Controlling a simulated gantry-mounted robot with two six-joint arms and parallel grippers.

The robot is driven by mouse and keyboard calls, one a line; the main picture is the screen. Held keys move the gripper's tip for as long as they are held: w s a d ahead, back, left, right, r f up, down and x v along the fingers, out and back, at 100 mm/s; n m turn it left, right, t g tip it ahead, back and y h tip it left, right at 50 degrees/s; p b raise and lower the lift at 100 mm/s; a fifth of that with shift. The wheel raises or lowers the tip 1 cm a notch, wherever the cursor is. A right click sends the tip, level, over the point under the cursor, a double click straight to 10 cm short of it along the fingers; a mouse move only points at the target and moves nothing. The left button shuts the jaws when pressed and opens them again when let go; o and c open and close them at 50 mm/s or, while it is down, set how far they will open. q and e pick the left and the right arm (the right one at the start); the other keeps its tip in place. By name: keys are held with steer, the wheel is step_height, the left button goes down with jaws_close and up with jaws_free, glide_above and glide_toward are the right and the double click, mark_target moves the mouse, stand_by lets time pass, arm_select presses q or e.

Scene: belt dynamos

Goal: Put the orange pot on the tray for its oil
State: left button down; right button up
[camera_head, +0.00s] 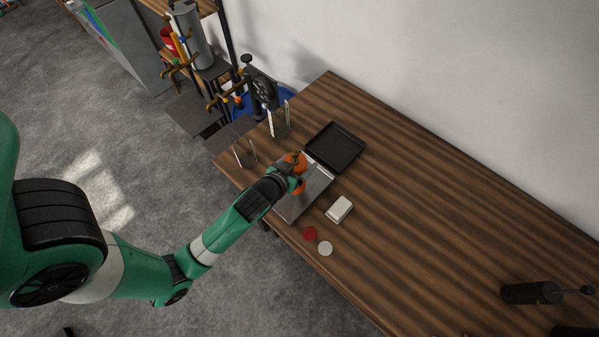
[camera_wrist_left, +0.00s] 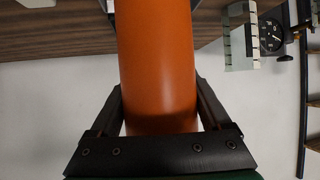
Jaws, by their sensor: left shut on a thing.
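The orange pot (camera_head: 295,160) is a smooth cylinder, partly hidden by my left gripper in the head view. My left gripper (camera_head: 293,178) is shut on it. In the left wrist view the pot (camera_wrist_left: 158,70) fills the space between the two dark fingers. The pot appears over or beside a grey metal tray (camera_head: 289,207) near the table's left end. I cannot tell whether it touches that tray. A black square tray (camera_head: 335,147) lies just behind the grey one and is empty. My right gripper is not in view.
A white block (camera_head: 339,209), a red disc (camera_head: 310,234) and a pale disc (camera_head: 325,249) lie near the front edge. Upright racks (camera_head: 279,121) and a dial gauge (camera_head: 263,90) stand at the left end. A black cylinder (camera_head: 531,293) lies far right. The table's middle is clear.

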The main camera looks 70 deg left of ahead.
arm_select(q)
steer(key=shift+w+a+f+b, duration=0.1)
steer(key=shift+a+f+b, duration=0.15)
steer(key=shift+f, duration=0.55)
steer(key=shift+w+a+f+b, duration=0.15)
steer(key=shift+a+f, duration=0.2)
steer(key=shift+f, duration=0.5)
steer(key=shift+w+a+f+b, duration=0.1)
steer(key=shift+a+f+b, duration=0.15)
steer(key=shift+f, duration=0.55)
steer(key=shift+f, duration=0.2)
jaws_free()
steer(key=p+v, duration=0.1)
steer(key=v, duration=1.1)
steer(key=shift+s+a+r+p, duration=0.1)
steer(key=shift+p, duration=0.2)
